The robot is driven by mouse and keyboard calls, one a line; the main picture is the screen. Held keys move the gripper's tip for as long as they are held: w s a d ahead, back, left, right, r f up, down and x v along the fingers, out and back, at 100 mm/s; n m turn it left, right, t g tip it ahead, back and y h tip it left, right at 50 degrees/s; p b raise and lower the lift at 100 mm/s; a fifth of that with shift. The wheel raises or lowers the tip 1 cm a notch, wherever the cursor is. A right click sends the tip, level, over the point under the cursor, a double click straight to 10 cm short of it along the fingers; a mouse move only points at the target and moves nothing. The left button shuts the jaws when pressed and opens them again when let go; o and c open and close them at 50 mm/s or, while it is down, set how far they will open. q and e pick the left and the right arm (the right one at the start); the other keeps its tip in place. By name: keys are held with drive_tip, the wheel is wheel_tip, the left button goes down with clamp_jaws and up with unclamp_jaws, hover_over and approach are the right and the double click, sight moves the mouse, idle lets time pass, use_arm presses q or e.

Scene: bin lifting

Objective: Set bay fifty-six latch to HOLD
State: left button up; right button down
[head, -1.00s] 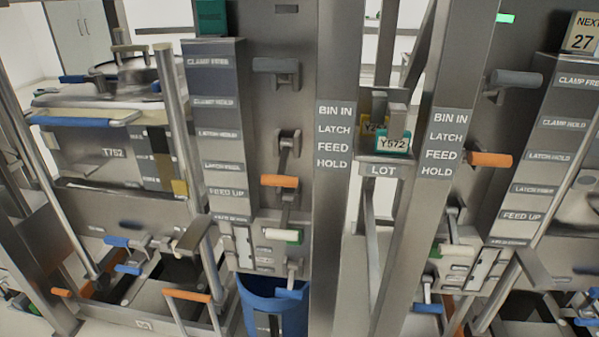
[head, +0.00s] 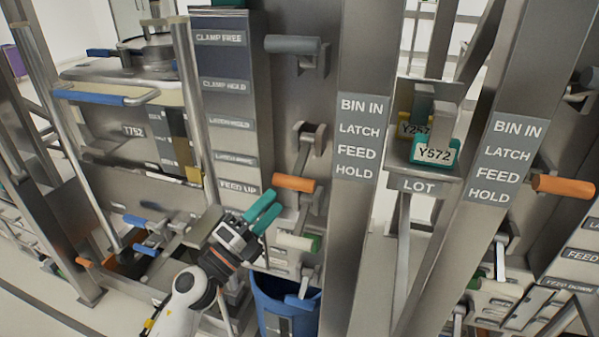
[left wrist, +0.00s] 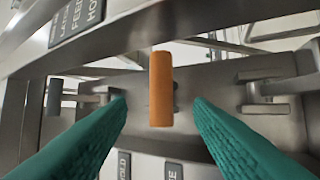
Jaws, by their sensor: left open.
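An orange lever handle (head: 295,183) sticks out from the bay's metal panel, about level with the FEED UP label (head: 238,188). My left gripper (head: 278,199), with teal fingers, is open and empty just left of and below that handle. In the left wrist view the orange handle (left wrist: 161,90) stands upright in the gap between the two spread fingers (left wrist: 160,105), ahead of them; I see no contact. No label reading fifty-six is legible. My right gripper is out of view.
A grey lever (head: 292,44) sits above, and a white-and-green handle (head: 298,241) below. A post with BIN IN, LATCH, FEED, HOLD labels (head: 359,140) stands close on the right. A second orange handle (head: 563,185) is at far right. A blue bin (head: 285,305) is below.

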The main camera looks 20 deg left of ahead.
sight(291, 182)
use_arm(q)
drive_tip(key=p+x, duration=0.1)
drive_tip(key=x, duration=0.6)
drive_tip(key=shift+w+d+r+p, duration=0.1)
drive_tip(key=shift+w+r+p, duration=0.05)
drive_tip(key=shift+w+p, duration=0.25)
drive_tip(key=shift+w+d+r, duration=0.1)
drive_tip(key=shift+w+d, duration=0.15)
drive_tip(key=shift+w, duration=0.2)
drive_tip(key=shift+c, duration=0.9)
clamp_jaws()
